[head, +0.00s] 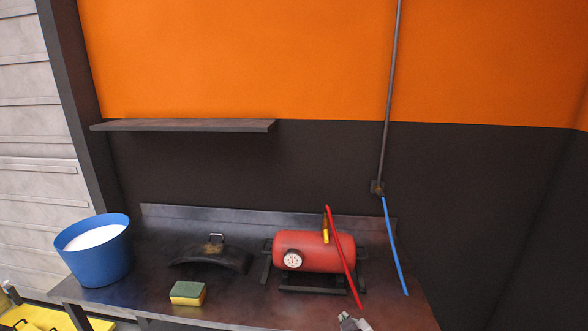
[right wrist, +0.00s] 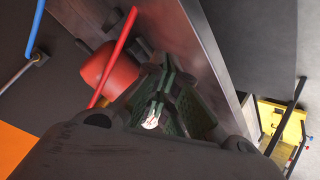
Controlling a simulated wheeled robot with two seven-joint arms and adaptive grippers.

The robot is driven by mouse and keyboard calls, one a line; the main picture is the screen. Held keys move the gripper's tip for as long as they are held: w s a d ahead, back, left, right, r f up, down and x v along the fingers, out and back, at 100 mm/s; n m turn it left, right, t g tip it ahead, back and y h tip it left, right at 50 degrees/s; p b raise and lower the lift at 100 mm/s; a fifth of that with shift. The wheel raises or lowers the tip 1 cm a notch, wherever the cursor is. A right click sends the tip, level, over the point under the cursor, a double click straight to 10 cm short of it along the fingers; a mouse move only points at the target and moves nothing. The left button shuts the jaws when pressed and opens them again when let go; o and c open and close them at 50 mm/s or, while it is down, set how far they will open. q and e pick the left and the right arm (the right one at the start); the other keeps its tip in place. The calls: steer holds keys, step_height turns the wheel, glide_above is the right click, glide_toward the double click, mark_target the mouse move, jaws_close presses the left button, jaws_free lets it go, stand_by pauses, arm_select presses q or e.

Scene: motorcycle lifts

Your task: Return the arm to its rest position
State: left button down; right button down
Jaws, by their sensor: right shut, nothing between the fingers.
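My right gripper (head: 352,322) shows only in part, at the bottom edge of the head view, in front of the bench and close to the lower end of a red hose (head: 343,258). In the right wrist view the dark fingers of my right gripper (right wrist: 158,98) are close together, with no held object. A red tank (head: 318,252) with a round gauge (head: 292,260) stands on the bench beyond; the tank also shows in the right wrist view (right wrist: 100,68). My left gripper is not in view.
The dark metal bench (head: 225,308) holds a blue bucket (head: 98,266) with white contents, a curved dark part (head: 208,258) and a yellow-green sponge (head: 188,293). A blue hose (head: 395,246) hangs at the right. A shelf (head: 185,125) juts from the wall above.

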steer(key=s+d+f+m+g, duration=0.2)
steer(key=s+d+g, duration=0.1)
steer(key=s, duration=0.4)
steer(key=s+d+f+m+g, duration=0.1)
steer(key=s+d+f+g, duration=0.15)
steer(key=s, duration=0.45)
steer(key=s+d+f+m+g, duration=0.2)
steer(key=s+f, duration=0.1)
steer(key=s, duration=0.4)
step_height(320, 180, down, 33)
steer(key=s+g, duration=0.1)
steer(key=s, duration=0.1)
steer(key=s+d+f, duration=0.2)
steer(key=s+f, duration=0.7)
steer(key=s, duration=0.2)
steer(key=s+d+f+g, duration=0.1)
steer(key=s+d+f, duration=0.1)
steer(key=s+f, duration=0.8)
steer(key=shift+s+f, duration=0.15)
steer(key=shift+s, duration=0.5)
steer(key=shift+d+g, duration=0.1)
steer(key=shift+g, duration=0.15)
